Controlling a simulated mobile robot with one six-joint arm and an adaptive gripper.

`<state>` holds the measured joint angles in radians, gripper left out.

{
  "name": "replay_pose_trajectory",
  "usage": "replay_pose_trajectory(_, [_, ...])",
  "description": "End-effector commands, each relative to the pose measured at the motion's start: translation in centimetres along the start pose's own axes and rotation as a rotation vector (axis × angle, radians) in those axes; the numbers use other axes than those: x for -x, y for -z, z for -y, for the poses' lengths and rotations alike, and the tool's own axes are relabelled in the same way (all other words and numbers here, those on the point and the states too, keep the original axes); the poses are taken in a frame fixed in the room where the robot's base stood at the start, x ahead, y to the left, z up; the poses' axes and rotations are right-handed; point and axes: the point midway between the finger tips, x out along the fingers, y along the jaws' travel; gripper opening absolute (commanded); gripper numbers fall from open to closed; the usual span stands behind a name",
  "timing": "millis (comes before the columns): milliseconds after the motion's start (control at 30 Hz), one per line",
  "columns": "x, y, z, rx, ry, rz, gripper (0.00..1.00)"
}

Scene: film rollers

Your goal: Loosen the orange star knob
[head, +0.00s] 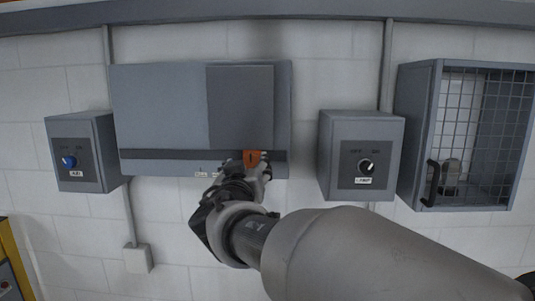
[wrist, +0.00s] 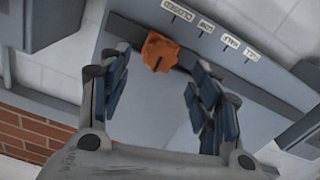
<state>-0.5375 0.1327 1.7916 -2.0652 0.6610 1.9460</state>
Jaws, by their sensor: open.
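The orange star knob (head: 251,156) sits on the dark strip along the lower edge of the grey wall panel (head: 160,110). In the wrist view the knob (wrist: 160,50) bears a dark mark and lies ahead, between the lines of my two fingers. My gripper (head: 246,172) is open and empty, just below and in front of the knob in the head view. In the wrist view my gripper (wrist: 157,75) has its fingers spread to both sides of the knob, and I see no contact. The exact depth gap is unclear.
A row of small white labels (wrist: 229,40) runs beside the knob. A grey box with a blue switch (head: 68,161) hangs left, and one with a black switch (head: 365,166) right. A mesh-fronted cabinet (head: 425,135) is at far right. Brick (wrist: 35,130) shows at lower left of the wrist view.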

Motion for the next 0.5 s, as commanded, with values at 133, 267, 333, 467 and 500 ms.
replay_pose_trajectory(133, [-2.9, 0.1, -0.1, 0.001, -0.002, 0.002, 0.57])
replay_pose_trajectory(267, [-4.4, 0.2, 0.0, 0.000, 0.000, 0.000, 0.57])
replay_pose_trajectory(333, [-4.9, 0.1, 0.0, 0.000, 0.000, 0.001, 0.57])
replay_pose_trajectory(467, [-5.3, 0.0, 0.0, 0.000, 0.000, 0.000, 0.57])
replay_pose_trajectory(500, [-5.4, 0.0, 0.0, 0.000, 0.000, 0.000, 0.57])
